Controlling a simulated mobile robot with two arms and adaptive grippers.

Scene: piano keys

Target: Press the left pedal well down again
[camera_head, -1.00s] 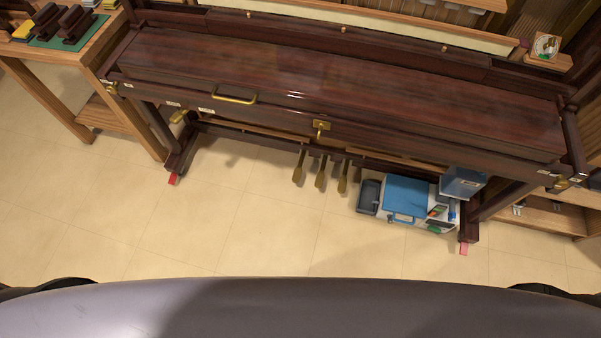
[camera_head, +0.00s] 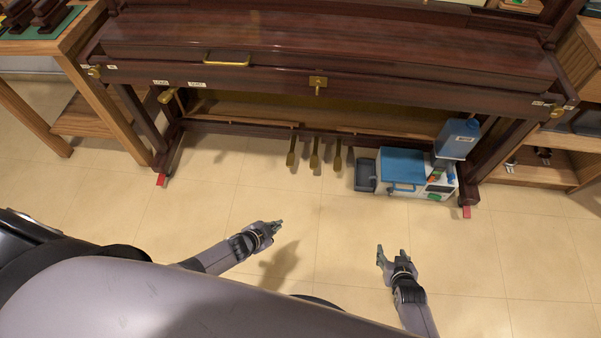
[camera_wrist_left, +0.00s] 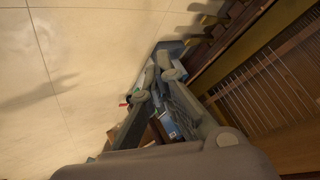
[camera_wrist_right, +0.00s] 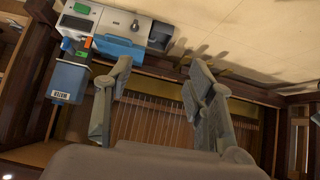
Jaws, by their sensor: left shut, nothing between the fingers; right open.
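Three brass pedals hang in a row under the dark wooden piano. In the head view the left pedal (camera_head: 291,158) is the leftmost, beside the middle pedal (camera_head: 314,160) and the right pedal (camera_head: 338,160). My left gripper (camera_head: 279,225) is shut and empty, low over the floor on my side of the pedals and apart from them. Its closed fingers (camera_wrist_left: 163,62) show in the left wrist view. My right gripper (camera_head: 391,252) is open and empty, further right and nearer me. Its spread fingers (camera_wrist_right: 160,64) show in the right wrist view.
A blue-and-white machine (camera_head: 403,165) with a dark tray (camera_head: 366,176) stands right of the pedals. A blue water container (camera_head: 458,138) is beside it. Piano legs end at red blocks (camera_head: 161,179) on both sides. The floor (camera_head: 330,215) before the pedals is clear.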

